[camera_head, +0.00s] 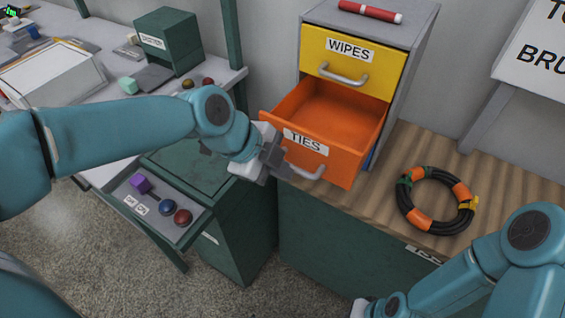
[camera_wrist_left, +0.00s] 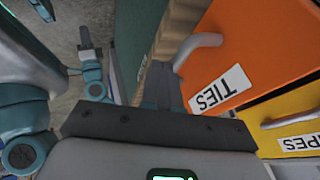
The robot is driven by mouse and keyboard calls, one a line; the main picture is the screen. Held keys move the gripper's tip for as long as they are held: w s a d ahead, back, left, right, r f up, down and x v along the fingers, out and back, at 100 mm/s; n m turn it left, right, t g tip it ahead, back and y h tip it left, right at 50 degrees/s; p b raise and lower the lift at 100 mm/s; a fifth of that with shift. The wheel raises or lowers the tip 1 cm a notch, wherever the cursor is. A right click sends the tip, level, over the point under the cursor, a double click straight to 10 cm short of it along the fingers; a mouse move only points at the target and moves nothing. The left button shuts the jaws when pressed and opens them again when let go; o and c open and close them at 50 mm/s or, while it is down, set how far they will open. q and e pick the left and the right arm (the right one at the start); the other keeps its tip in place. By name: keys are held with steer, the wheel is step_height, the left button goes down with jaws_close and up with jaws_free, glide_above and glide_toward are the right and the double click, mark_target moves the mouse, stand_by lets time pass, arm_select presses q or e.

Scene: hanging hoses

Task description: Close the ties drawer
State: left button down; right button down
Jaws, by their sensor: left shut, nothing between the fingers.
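The orange TIES drawer (camera_head: 335,163) is pulled out of the grey cabinet, and its inside looks empty. Its label and its grey bar handle (camera_head: 306,173) face outward. In the left wrist view the drawer front (camera_wrist_left: 250,45) and handle (camera_wrist_left: 197,46) show at the upper right. My left gripper (camera_head: 284,168) is shut and empty, with its fingertips at the left end of the handle; I cannot tell whether they touch it. In the left wrist view its dark fingers (camera_wrist_left: 163,88) point toward the drawer front. My right arm is at the bottom right, its fingers not clear.
The yellow WIPES drawer (camera_head: 352,62) above is shut, with a red marker (camera_head: 370,11) on the cabinet top. A coiled black hose (camera_head: 436,201) lies on the wooden top to the right.

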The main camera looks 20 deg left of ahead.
arm_select(q)
steer(key=shift+w+d, duration=0.1)
steer(key=shift+w, duration=0.1)
steer(key=shift+w+f, duration=0.1)
steer(key=shift+w, duration=0.05)
